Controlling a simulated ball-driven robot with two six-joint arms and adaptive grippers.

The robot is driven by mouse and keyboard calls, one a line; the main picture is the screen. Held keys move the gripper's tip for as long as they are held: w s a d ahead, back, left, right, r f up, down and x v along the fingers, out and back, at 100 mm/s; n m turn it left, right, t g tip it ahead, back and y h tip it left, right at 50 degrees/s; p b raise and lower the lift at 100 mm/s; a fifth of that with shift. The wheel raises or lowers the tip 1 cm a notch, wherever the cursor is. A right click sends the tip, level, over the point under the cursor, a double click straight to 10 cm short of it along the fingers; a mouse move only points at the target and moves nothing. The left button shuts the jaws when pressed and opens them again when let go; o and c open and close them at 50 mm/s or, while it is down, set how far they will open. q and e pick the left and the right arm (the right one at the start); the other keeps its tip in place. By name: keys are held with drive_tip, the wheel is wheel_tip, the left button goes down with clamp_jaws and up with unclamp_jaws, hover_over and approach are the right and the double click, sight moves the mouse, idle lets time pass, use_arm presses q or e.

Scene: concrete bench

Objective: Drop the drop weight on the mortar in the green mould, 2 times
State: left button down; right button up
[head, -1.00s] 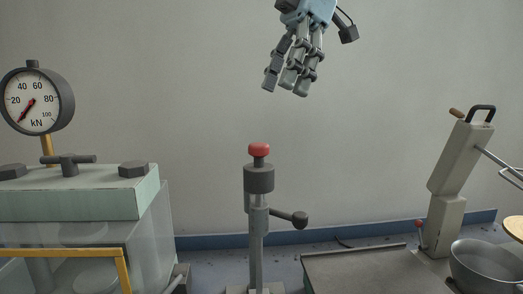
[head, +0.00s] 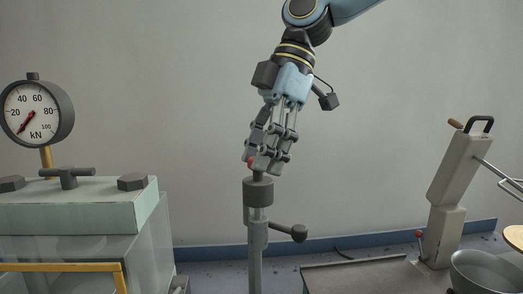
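The drop weight (head: 258,190) is a dark grey cylinder on an upright grey post in the middle of the head view. A side lever with a dark ball end juts right below it. A red knob (head: 251,162) tops the weight, mostly hidden behind fingers. My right gripper (head: 262,164) reaches down from the upper right, its fingertips at the knob, just above the weight. Whether the fingers press on the knob or stand open around it I cannot tell. My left gripper, the green mould and the mortar are not in view.
A pale green press (head: 75,218) with a kN gauge (head: 37,113) stands at the left. At the right are a beige mixer (head: 458,175), a metal bowl (head: 488,273) and a flat grey plate (head: 370,277). The air between post and mixer is clear.

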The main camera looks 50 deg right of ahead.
clamp_jaws()
drive_tip(key=shift+r, duration=0.15)
wheel_tip(320, 180, up, 7)
drive_tip(key=shift+f+p, duration=0.1)
drive_tip(key=shift+p, duration=0.65)
drive_tip(key=shift+w+d, duration=0.1)
drive_tip(key=shift+o, duration=1.5)
unclamp_jaws()
drive_tip(key=v, duration=1.2)
